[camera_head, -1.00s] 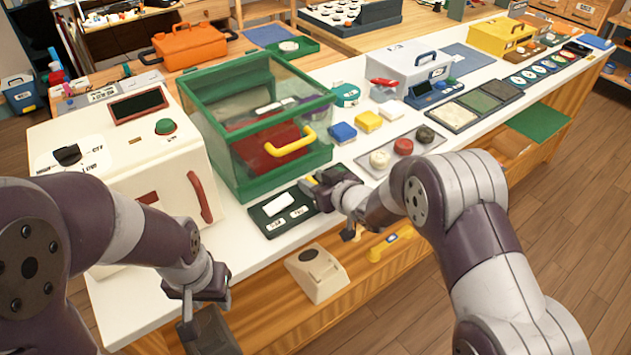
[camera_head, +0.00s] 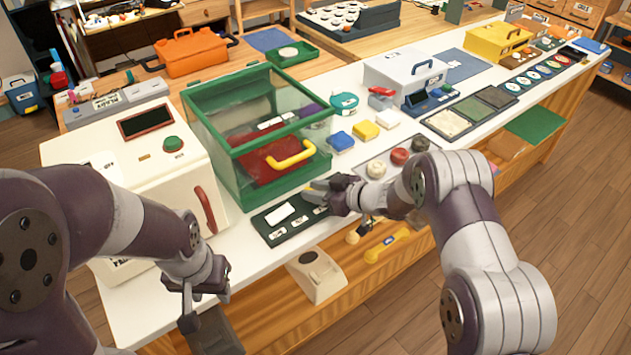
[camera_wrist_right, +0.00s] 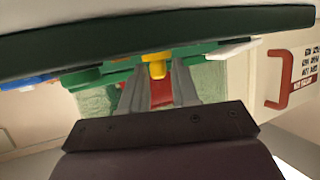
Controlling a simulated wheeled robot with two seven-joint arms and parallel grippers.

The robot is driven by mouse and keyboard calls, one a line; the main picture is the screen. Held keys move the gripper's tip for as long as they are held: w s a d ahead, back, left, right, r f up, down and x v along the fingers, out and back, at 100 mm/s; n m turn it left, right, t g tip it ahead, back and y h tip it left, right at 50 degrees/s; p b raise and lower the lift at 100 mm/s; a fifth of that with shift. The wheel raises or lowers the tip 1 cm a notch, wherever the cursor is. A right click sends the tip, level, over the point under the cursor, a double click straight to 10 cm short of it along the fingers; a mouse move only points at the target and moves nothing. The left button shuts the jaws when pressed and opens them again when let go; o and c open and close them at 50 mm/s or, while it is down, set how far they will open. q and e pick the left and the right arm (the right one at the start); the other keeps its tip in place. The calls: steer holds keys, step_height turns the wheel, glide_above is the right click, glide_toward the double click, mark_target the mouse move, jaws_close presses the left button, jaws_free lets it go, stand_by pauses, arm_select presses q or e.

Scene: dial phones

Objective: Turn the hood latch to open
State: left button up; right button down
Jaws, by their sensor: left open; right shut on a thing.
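My right gripper (camera_head: 318,187) is low at the hood's front right corner, beside a dark label panel. In the right wrist view its two fingers (camera_wrist_right: 158,82) are shut around a small yellow piece (camera_wrist_right: 155,66), which looks like the latch. Its exact turn angle cannot be told. My left gripper (camera_head: 205,300) is open and empty, hanging in front of the counter, apart from the hood.
A cream machine (camera_head: 150,165) with a red handle stands left of the hood. Blue and yellow blocks (camera_head: 366,130) and a tray of round knobs (camera_head: 399,156) are to the right. A cream phone (camera_head: 318,273) sits below the counter edge.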

steer(key=shift+w+d+r+n+g+y, duration=0.15)
steer(key=shift+n+g+y, duration=0.15)
steer(key=shift+n+g, duration=0.2)
steer(key=shift+f+n+g+y+p, duration=0.2)
steer(key=shift+n+g+y+p, duration=0.2)
steer(key=shift+n+g, duration=0.5)
steer(key=shift+w+f+n+g+y+b, duration=0.15)
steer(key=shift+n+g+y+b, duration=0.25)
steer(key=shift+n+g, duration=0.7)
arm_select(q)
steer(key=shift+f+b, duration=0.15)
steer(key=shift+b, duration=0.35)
arm_select(e)
steer(key=shift+n+g, duration=0.6)
steer(key=shift+g, duration=0.3)
steer(key=c, duration=1.1)
jaws_free()
steer(key=shift+w, duration=0.1)
arm_select(q)
steer(key=shift+f+b, duration=0.55)
arm_select(e)
steer(key=v, duration=1.2)
steer(key=shift+d+r, duration=0.25)
steer(key=shift+d, duration=0.1)
